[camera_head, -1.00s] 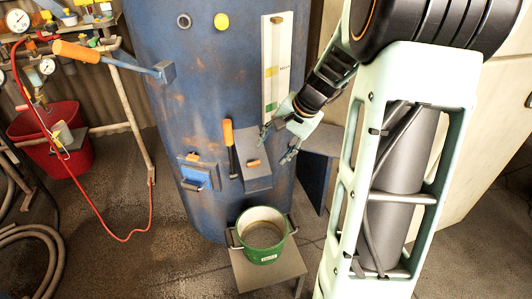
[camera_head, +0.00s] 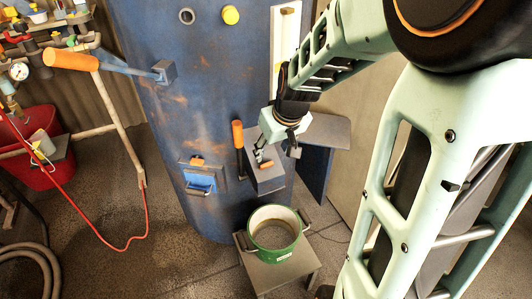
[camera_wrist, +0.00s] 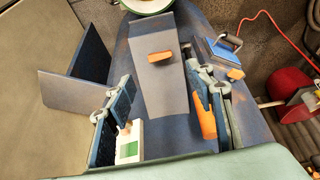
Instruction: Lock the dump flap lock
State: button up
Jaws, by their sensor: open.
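A grey chute (camera_head: 268,181) projects from the front of a rusty blue vessel (camera_head: 205,90). A small orange tab (camera_head: 266,164) sits on its face; it also shows in the wrist view (camera_wrist: 160,57). An orange-handled lever (camera_head: 238,135) hangs beside the chute. Left of it, a small blue flap (camera_head: 199,184) has its own orange tab (camera_head: 197,161) above it. I cannot tell which tab is the dump flap lock. My gripper (camera_head: 278,150) is open and empty over the chute. In the wrist view, its fingers straddle the chute, the right one close to the lever handle (camera_wrist: 205,117).
A green bucket (camera_head: 273,250) stands on a low grey stand (camera_head: 300,272) below the chute. A long orange-handled lever (camera_head: 70,55) juts from the vessel at upper left. A grey side plate (camera_head: 328,130) is right of the chute. A red bin (camera_head: 45,165) and hose lie left.

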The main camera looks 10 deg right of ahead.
aim_at(267, 164)
jog(key=b+x, duration=0.2)
jog(key=x, duration=0.8)
jog(key=shift+b, duration=0.35)
jog(key=shift+s, duration=0.1)
jog(key=shift+c, duration=0.6)
